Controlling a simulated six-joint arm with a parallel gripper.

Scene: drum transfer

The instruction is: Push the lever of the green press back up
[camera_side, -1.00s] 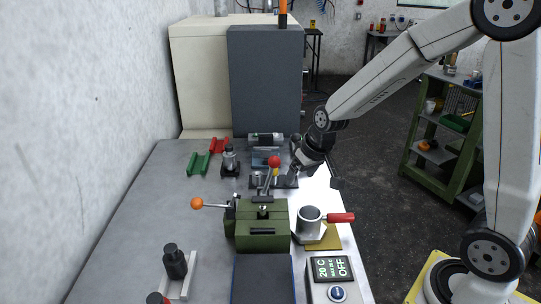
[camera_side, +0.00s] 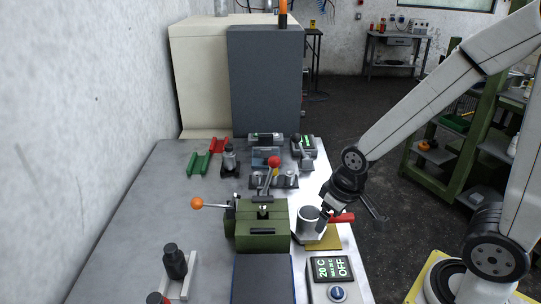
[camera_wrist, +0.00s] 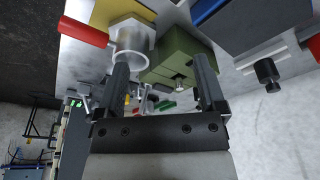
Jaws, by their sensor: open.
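The green press (camera_side: 262,236) stands on the grey table, in the middle of the side view. A lever with an orange ball (camera_side: 197,203) sticks out almost level from its left side. A second lever with a red ball (camera_side: 273,161) rises behind the press top; I cannot tell what it belongs to. My gripper (camera_side: 350,216) is at the table's right edge, right of the press and apart from both levers. In the wrist view my gripper (camera_wrist: 162,72) is open with nothing held, and the press (camera_wrist: 180,62) shows beyond the fingers. The orange ball is not clearly visible there.
A metal cup (camera_side: 308,220) with a red handle (camera_side: 341,218) stands between my gripper and the press. Black cylinders (camera_side: 174,261) stand front left.

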